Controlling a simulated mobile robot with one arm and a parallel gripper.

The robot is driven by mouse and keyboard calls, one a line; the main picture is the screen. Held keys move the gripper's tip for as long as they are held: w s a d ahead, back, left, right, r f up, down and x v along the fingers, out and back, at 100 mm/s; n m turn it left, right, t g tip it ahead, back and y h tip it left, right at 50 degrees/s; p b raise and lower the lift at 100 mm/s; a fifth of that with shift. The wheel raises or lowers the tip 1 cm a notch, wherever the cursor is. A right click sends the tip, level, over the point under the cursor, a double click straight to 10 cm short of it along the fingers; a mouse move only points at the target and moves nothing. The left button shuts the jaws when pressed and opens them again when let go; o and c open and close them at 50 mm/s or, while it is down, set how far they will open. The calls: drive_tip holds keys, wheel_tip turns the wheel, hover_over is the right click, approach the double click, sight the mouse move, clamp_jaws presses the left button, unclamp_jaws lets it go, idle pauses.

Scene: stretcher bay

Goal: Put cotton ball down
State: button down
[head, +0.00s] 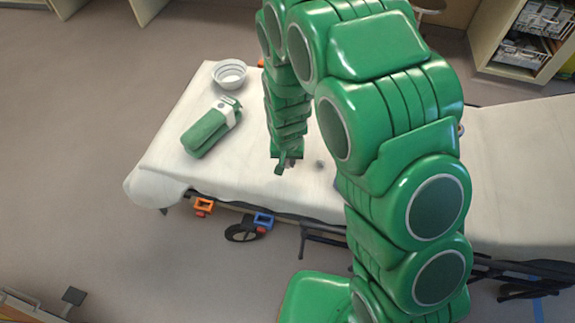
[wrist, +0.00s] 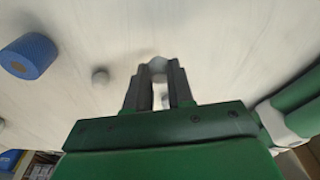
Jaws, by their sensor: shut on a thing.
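My gripper (head: 286,162) points down close over the white-sheeted stretcher (head: 255,175). In the wrist view, my gripper (wrist: 159,72) is shut on a pale cotton ball (wrist: 158,64) at its fingertips. The fingers hide part of the ball. I cannot tell whether it touches the sheet. In the head view, a small greyish ball (head: 319,164) lies just right of my gripper.
A white bowl (head: 230,73) stands near the stretcher's far end. A green rolled bundle with a white band (head: 208,130) lies left of my gripper. A blue roll (wrist: 28,56) lies at the wrist view's left. Bare sheet lies between bundle and gripper.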

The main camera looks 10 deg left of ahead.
sight(288, 162)
drive_tip(key=shift+r, duration=2.55)
drive_tip(key=w+d, duration=0.9)
drive_tip(key=w, duration=0.4)
drive_tip(key=w+d, duration=0.9)
drive_tip(key=w, duration=0.4)
drive_tip(key=w+d, duration=0.3)
drive_tip(key=d, duration=0.7)
drive_tip(key=w+d+m, duration=0.1)
drive_tip(key=w+d, duration=0.3)
drive_tip(key=d, duration=0.5)
drive_tip(key=w+d, duration=0.3)
drive_tip(key=d, duration=0.7)
wheel_tip(288, 162, down, 10)
drive_tip(key=shift+r, duration=0.15)
drive_tip(key=c, duration=0.9)
unclamp_jaws()
drive_tip(key=shift+c, duration=0.2)
